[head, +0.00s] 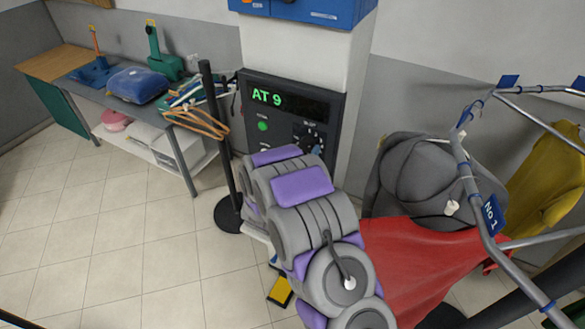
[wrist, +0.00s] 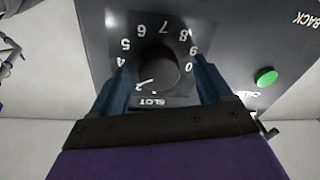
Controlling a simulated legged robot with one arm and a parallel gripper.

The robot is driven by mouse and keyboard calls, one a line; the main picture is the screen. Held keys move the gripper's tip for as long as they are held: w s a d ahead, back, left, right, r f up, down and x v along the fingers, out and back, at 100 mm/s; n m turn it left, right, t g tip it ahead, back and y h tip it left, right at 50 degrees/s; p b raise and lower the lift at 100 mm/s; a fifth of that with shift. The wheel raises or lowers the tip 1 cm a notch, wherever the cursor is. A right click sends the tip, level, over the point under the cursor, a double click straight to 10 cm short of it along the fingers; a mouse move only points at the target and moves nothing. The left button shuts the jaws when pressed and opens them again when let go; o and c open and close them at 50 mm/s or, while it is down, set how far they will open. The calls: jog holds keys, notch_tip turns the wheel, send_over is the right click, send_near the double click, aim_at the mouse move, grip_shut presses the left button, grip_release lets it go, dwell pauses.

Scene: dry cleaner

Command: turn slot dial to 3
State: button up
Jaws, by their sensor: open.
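The slot dial (wrist: 152,68) is a round black knob on a dark panel, seen upside down in the wrist view with white numbers around it. My gripper (wrist: 161,68) is open, with one dark blue finger on each side of the knob; I cannot tell whether they touch it. The left finger hides the place between 4 and 2. In the head view the dial (head: 308,135) shows above my arm, on the panel (head: 290,88) whose green display (head: 267,97) reads AT 9.
A green button (wrist: 265,77) is on the same panel, right of the dial in the wrist view. In the head view a black post (head: 217,140) stands left of the panel. A metal rail (head: 480,210) with hanging clothes is at right. Floor at left is clear.

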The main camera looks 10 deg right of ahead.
jog(key=b+v, duration=0.2)
jog(key=v, duration=1.5)
jog(key=shift+w+a, duration=0.1)
jog(key=shift+w, duration=0.05)
jog(key=w+a+f+g+y+b, duration=0.3)
jog(key=a+f+y+b, duration=0.15)
jog(key=y, duration=0.25)
jog(key=s+a+n+g+y+b, duration=0.2)
jog(key=s+a+g+y+b, duration=0.25)
jog(key=s+y, duration=0.2)
jog(key=s+d+g+h+b, duration=0.1)
jog(key=s+d+g+b, duration=0.2)
jog(key=s+d, duration=0.3)
jog(key=s+d+f+g+h+b, duration=0.1)
jog(key=s+d+g, duration=0.3)
jog(key=s, duration=1.2)
jog(key=s+d+f+g+h+b, duration=0.1)
jog(key=s+d+g+h+b, duration=0.1)
jog(key=s+d, duration=0.6)
jog(key=s+g+b, duration=0.1)
jog(key=s+b, duration=0.1)
jog(key=s, duration=0.2)
jog(key=shift+d+b, duration=0.15)
jog(key=shift+b, duration=0.2)
